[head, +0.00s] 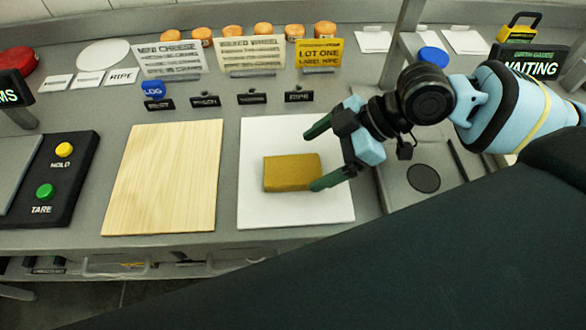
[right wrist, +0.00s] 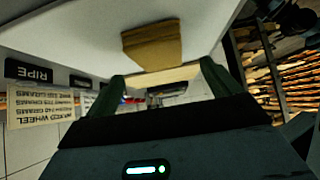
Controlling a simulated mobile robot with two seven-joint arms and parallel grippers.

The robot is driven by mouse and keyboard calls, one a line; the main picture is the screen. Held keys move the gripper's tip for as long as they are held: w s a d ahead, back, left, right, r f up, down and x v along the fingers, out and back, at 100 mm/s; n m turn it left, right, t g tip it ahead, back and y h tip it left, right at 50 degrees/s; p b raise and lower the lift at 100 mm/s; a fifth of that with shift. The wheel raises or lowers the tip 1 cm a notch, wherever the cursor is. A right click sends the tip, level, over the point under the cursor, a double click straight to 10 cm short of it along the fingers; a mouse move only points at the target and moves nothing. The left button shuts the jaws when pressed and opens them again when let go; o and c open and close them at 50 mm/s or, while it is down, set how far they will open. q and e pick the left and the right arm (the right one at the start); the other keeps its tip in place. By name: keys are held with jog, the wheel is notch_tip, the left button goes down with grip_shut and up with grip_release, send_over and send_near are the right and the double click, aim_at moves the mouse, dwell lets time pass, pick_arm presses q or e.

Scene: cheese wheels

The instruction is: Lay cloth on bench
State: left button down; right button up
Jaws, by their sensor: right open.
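A folded mustard-yellow cloth (head: 290,172) lies flat on a white square board (head: 262,208) on the grey bench (head: 85,222). The cloth also shows beyond my fingertips in the right wrist view (right wrist: 152,45). My right gripper (head: 312,158) is open, with nothing between its fingers. One finger is by the cloth's right edge in the head view, and the other is beyond its far side. I cannot tell whether the near finger touches the cloth. My left gripper is not in view.
A bare wooden board (head: 165,180) lies left of the white board. Further left is a black panel with HOLD and TARE buttons (head: 62,150). Small label stands (head: 252,97), larger signs (head: 167,60) and orange-brown rounds (head: 232,32) line the back. A WAITING sign (head: 530,68) stands at right.

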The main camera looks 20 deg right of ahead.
aim_at(294, 169)
jog(key=x, duration=0.5)
jog(key=shift+w, duration=0.15)
jog(key=c, duration=1.1)
jog(key=shift+c, duration=0.2)
jog(key=shift+r, duration=0.1)
